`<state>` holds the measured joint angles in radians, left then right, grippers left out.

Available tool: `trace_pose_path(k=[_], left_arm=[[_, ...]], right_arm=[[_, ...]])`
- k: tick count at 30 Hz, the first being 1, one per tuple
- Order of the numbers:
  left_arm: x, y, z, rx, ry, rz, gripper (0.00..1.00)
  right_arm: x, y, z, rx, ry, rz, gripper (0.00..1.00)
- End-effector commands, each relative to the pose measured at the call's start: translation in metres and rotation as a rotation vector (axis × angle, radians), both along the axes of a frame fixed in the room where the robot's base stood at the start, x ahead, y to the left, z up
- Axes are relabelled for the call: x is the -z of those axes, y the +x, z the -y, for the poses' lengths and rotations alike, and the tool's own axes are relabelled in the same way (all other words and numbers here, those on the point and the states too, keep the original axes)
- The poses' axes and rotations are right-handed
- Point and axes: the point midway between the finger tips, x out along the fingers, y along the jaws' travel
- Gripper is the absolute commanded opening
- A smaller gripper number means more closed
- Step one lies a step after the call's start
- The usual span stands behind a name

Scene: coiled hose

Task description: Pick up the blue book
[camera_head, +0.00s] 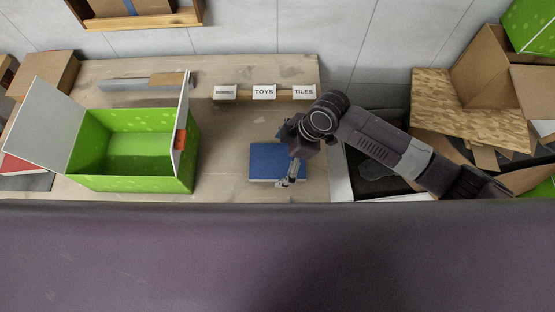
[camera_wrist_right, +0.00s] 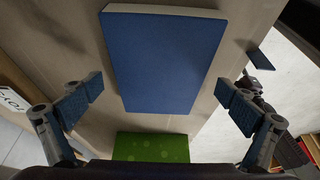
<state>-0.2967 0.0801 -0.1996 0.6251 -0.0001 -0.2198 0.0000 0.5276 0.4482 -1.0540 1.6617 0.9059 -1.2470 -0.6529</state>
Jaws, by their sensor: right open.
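The blue book (camera_head: 268,162) lies flat on the wooden table near its front edge in the head view. In the right wrist view the blue book (camera_wrist_right: 162,62) fills the upper middle, with a pale edge along its top. My right gripper (camera_head: 288,180) is over the right part of the book in the head view and covers some of it. In the right wrist view its two fingers (camera_wrist_right: 158,105) are spread wide, one on each side of the book, with nothing between the pads. My left gripper is not in view.
An open green box (camera_head: 150,180) with raised flaps stands on the left of the table (camera_head: 230,125). Small labels reading TOYS (camera_head: 264,92) and TILES (camera_head: 303,92) stand at the back. Cardboard boxes (camera_head: 480,75) crowd the right. The table between green box and book is clear.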

Motion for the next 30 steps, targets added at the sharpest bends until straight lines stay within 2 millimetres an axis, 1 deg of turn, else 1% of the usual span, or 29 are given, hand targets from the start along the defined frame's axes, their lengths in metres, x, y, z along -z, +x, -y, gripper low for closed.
trace_pose_path(k=[1, 2, 16, 25, 28, 30], left_arm=[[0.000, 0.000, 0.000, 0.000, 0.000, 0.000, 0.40], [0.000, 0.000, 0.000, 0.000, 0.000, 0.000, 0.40], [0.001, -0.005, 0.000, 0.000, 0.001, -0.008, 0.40], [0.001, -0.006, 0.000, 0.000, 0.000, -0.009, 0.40], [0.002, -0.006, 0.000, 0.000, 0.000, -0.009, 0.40], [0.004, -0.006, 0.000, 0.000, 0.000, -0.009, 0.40]], right_arm=[[0.000, 0.000, 0.000, 0.000, 0.000, 0.000, 1.00], [0.000, 0.000, 0.000, 0.000, 0.000, 0.000, 0.98], [-0.001, 0.000, 0.000, 0.000, 0.000, 0.000, 0.46], [-0.003, 0.001, 0.000, 0.001, 0.002, 0.002, 0.46], [-0.009, 0.002, -0.001, -0.001, 0.003, 0.004, 0.46], [-0.017, 0.002, -0.001, 0.000, 0.004, 0.004, 0.46]])
